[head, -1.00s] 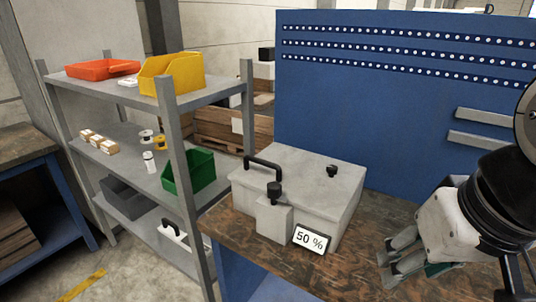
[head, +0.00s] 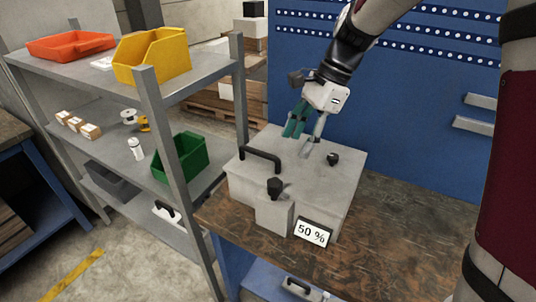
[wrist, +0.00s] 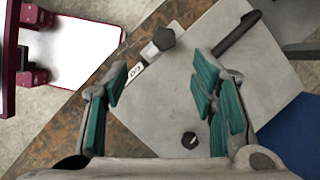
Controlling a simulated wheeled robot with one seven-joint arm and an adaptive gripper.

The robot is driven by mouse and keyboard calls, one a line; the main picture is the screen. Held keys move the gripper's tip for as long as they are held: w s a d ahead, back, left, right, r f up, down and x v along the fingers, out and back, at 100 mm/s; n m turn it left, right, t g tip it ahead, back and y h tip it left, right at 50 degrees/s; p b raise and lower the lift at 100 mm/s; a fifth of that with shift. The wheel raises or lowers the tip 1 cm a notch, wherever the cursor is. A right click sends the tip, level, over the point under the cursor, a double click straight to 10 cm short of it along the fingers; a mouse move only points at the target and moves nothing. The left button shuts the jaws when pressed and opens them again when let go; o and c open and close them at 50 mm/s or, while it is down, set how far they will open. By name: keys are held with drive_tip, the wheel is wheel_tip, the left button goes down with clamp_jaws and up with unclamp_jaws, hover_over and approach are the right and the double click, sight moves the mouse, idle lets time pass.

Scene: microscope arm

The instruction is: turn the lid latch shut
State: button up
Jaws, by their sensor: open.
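A light grey box (head: 320,195) with a flat lid stands on the workbench. A black bar handle (head: 260,158) lies along the lid's left side. A small black knob (head: 333,158) sits near the lid's right back; in the wrist view this small knob (wrist: 189,140) has a white mark. A larger black knob (head: 274,188) tops a block at the box's front; the wrist view shows this larger knob (wrist: 164,38) too. I cannot tell which knob is the latch. My gripper (head: 302,136) is open and empty above the back of the lid, touching neither knob.
A "50 %" sign (head: 311,233) stands against the box front. The brown workbench (head: 410,215) is clear to the right. A blue perforated panel (head: 410,110) rises behind. A grey shelf (head: 205,70) with coloured bins stands close on the left.

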sight(275, 182)
drive_tip(key=x, duration=0.4)
drive_tip(key=p+x, duration=0.1)
drive_tip(key=x, duration=0.9)
drive_tip(key=shift+w+a+f, duration=0.15)
drive_tip(key=shift+w, duration=0.2)
drive_tip(key=shift+c, duration=0.2)
drive_tip(key=c, duration=1.1)
